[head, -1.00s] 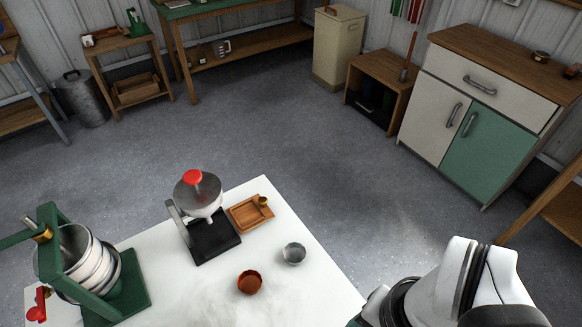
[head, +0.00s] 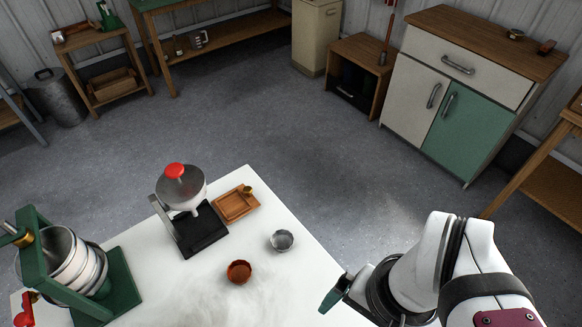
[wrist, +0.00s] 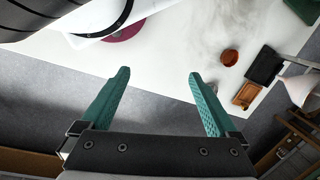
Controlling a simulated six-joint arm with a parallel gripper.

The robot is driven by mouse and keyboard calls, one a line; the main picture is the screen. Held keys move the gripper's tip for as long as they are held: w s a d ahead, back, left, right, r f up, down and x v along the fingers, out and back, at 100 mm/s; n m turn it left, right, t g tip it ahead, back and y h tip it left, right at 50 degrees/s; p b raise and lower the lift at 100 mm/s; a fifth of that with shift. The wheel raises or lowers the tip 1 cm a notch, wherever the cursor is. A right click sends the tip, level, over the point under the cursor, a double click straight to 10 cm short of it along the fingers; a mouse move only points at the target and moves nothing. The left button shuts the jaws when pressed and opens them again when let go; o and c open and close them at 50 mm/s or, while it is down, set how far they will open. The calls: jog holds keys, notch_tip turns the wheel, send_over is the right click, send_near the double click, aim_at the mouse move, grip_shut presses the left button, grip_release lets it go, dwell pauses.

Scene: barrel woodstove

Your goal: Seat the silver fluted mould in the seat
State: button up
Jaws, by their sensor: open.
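The silver fluted mould (head: 282,240) is a small round cup standing on the white table (head: 300,277), near its right edge in the head view. In the wrist view I cannot make it out clearly; my right finger may cover it. My gripper (wrist: 158,73) is open and empty, with two green fingers wide apart. In the head view a green finger (head: 332,297) shows over the table's right edge, apart from the mould and nearer the camera. I cannot tell for sure which thing is the seat.
A brown-orange cup (head: 239,271) stands left of the mould. Behind are a wooden tray (head: 231,207) and a black-based stand with a red-knobbed funnel (head: 181,187). A green frame holding bowls (head: 118,285) stands at left. The table's right front is clear.

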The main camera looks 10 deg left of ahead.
jog(key=w+a+r+n, duration=0.1)
jog(key=w+a+n, duration=0.15)
jog(key=w, duration=0.65)
jog(key=n+h, duration=0.2)
jog(key=n, duration=0.5)
send_over(282, 240)
notch_tip(282, 240, down, 7)
notch_tip(282, 240, down, 15)
jog(key=shift+f, duration=0.2)
jog(key=c, duration=1.3)
notch_tip(282, 240, up, 5)
jog(key=shift+d+f, duration=0.15)
jog(key=shift+f, duration=0.05)
jog(key=d+r, duration=0.7)
jog(key=d, duration=0.4)
jog(key=w+a+r+n, duration=0.1)
jog(key=w+a+n, duration=0.9)
jog(key=a+n, duration=0.4)
jog(key=a+f, duration=0.2)
jog(key=a, duration=0.2)
jog(key=a+f, duration=0.2)
jog(key=a, duration=0.2)
jog(key=s+a+f, duration=0.1)
jog(key=a+f, duration=0.1)
jog(key=a, duration=0.1)
jog(key=shift+s+a+f, duration=0.1)
jog(key=shift+a+f, duration=0.2)
jog(key=shift+a, duration=0.1)
jog(key=shift+f, duration=2)
